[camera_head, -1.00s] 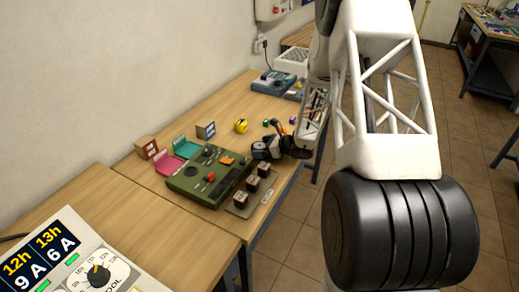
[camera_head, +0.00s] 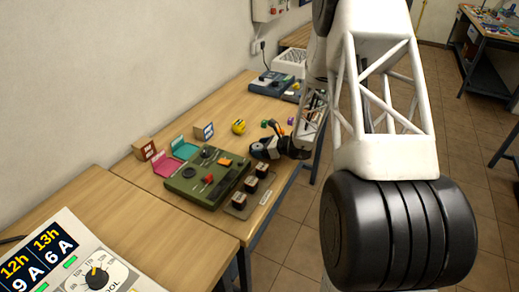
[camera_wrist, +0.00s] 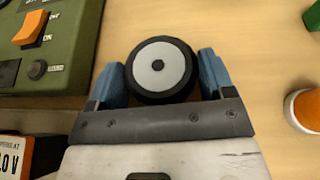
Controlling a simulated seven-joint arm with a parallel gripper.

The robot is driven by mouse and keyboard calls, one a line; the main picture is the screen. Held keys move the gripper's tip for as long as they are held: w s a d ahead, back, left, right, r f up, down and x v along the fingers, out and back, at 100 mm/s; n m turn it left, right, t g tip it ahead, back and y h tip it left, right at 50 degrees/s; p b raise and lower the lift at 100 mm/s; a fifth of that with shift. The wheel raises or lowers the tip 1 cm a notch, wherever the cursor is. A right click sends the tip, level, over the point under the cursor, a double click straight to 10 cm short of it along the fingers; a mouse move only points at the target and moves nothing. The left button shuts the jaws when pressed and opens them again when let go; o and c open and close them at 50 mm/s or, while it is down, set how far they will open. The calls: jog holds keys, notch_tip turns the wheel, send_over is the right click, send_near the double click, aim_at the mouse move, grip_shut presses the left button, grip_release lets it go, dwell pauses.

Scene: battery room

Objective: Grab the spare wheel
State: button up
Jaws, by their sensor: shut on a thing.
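The spare wheel (camera_wrist: 160,66), a small black tyre with a light grey hub, sits between the two blue fingers of my gripper (camera_wrist: 160,75) in the wrist view. The fingers are shut on its sides. In the head view my gripper (camera_head: 262,148) is over the wooden table, just right of the green control panel. The wheel is small there, and I cannot tell whether it touches the table.
The green panel (camera_head: 205,178) with knobs and an orange switch stands left of my gripper. Small dark blocks (camera_head: 250,184) line the table's front edge. A yellow object (camera_head: 239,126) lies behind. A blue device (camera_head: 271,83) stands at the far end.

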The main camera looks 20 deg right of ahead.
aim_at(260, 147)
jog(key=shift+r, duration=5)
